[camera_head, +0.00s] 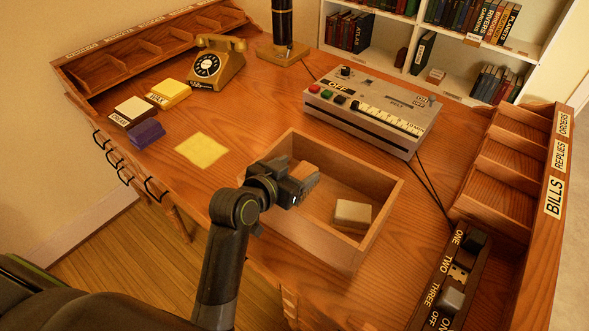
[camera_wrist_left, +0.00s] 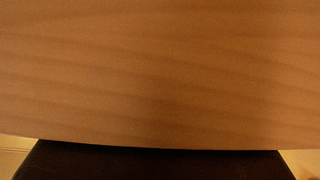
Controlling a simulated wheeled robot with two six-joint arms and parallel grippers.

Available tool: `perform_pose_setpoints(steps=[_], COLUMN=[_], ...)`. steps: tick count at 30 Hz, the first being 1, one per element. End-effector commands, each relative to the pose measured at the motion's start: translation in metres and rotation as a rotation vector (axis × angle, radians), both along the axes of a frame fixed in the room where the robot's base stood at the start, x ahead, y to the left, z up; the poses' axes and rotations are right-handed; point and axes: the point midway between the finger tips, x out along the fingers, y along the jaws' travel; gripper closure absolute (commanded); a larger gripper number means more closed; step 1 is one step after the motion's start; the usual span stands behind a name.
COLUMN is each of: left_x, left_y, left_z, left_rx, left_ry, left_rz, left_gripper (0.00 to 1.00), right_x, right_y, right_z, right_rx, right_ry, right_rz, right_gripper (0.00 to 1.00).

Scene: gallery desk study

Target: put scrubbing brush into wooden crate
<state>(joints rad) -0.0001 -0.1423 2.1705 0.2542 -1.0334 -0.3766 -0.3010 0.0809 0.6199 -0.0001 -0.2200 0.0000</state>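The wooden crate (camera_head: 384,222) is an open box on the desk's front middle. My left gripper (camera_head: 298,181) is over its left part, seemingly shut on a brown wooden block, which I take as the scrubbing brush (camera_head: 307,172). Its bristles cannot be made out, and the dark fingers partly hide it. In the left wrist view, close wood grain (camera_wrist_left: 160,70) fills almost the whole picture, with a dark band below; the fingertips are not visible there. A cream block (camera_head: 353,213) lies inside the crate at the right. My right gripper is not in view.
A grey control box (camera_head: 372,108) stands behind the crate, and a switch strip (camera_head: 450,285) is at its right. A yellow sheet (camera_head: 202,150), purple block (camera_head: 146,133) and telephone (camera_head: 216,62) are at left. Pigeonholes (camera_head: 503,175) line the right edge.

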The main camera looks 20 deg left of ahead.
Motion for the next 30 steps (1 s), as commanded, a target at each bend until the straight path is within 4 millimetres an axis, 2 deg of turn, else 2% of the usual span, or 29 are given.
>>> perform_pose_setpoints(steps=[1,4,8,13,27,30], left_x=[-0.003,-0.003,-0.003,-0.005,-0.085,-0.095], left_y=[0.001,0.001,0.001,0.002,0.026,0.029], left_z=[-0.016,-0.016,-0.015,-0.001,0.038,0.045], left_rx=[0.01,0.011,0.013,0.013,0.009,0.006], left_ry=[0.038,0.037,0.037,0.036,0.023,0.028], left_rz=[-0.004,-0.003,-0.004,-0.003,-0.003,-0.002], left_gripper=[0.34,0.34,0.34,0.34,0.34,0.34], right_x=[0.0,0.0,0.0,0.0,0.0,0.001], right_y=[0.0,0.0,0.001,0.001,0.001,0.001], right_z=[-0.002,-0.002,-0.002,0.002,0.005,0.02], right_rx=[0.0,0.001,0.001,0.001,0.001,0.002], right_ry=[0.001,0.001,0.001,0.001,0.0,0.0], right_rz=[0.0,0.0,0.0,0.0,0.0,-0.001], right_gripper=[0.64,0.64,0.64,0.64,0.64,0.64])
